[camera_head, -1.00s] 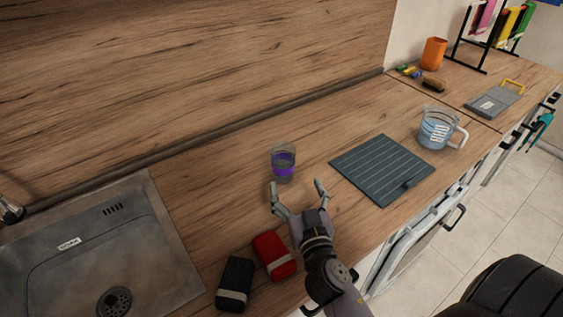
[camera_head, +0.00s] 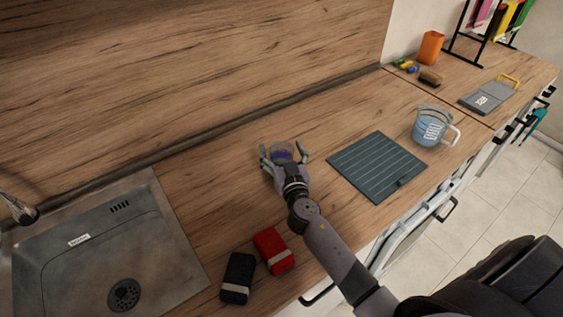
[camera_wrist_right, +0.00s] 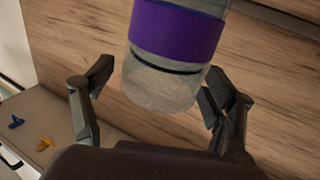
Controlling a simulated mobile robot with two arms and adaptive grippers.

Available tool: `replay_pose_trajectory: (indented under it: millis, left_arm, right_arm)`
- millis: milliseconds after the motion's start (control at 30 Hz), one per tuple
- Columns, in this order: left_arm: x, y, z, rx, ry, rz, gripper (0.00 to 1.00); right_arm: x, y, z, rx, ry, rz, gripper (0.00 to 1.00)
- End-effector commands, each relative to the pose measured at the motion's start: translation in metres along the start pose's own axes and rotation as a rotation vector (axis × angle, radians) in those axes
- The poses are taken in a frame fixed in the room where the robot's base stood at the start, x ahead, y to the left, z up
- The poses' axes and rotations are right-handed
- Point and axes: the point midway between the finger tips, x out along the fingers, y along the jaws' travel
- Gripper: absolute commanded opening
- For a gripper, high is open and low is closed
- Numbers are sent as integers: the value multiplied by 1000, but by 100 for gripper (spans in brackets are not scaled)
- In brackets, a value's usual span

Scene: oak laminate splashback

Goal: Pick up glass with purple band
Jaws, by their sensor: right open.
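The glass with the purple band (camera_head: 282,154) stands on the wooden counter, in the middle of the head view, partly hidden by my right gripper. In the right wrist view the clear glass with its purple band (camera_wrist_right: 176,34) fills the top middle. My right gripper (camera_head: 283,154) is open, with one finger on each side of the glass. In the right wrist view the fingers of my right gripper (camera_wrist_right: 152,88) show gaps to the glass, narrower on the right. My left gripper is not in view.
A grey ribbed mat (camera_head: 376,166) lies right of the glass, with a measuring jug (camera_head: 430,127) beyond it. Red (camera_head: 273,250) and black (camera_head: 238,277) packs lie near the front edge. A sink (camera_head: 105,250) is at the left.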

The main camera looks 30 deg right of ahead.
Motion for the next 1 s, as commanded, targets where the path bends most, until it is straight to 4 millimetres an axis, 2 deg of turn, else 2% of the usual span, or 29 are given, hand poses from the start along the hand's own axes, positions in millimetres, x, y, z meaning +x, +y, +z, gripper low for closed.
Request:
replay_pose_trajectory:
  millis: [267, 1000]
  left_arm:
    - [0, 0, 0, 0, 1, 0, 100]
    - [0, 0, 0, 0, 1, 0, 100]
  right_arm:
    - [2, 0, 1, 0, -1, -1, 77]
    - [2, 0, 0, 0, 0, -1, 28]
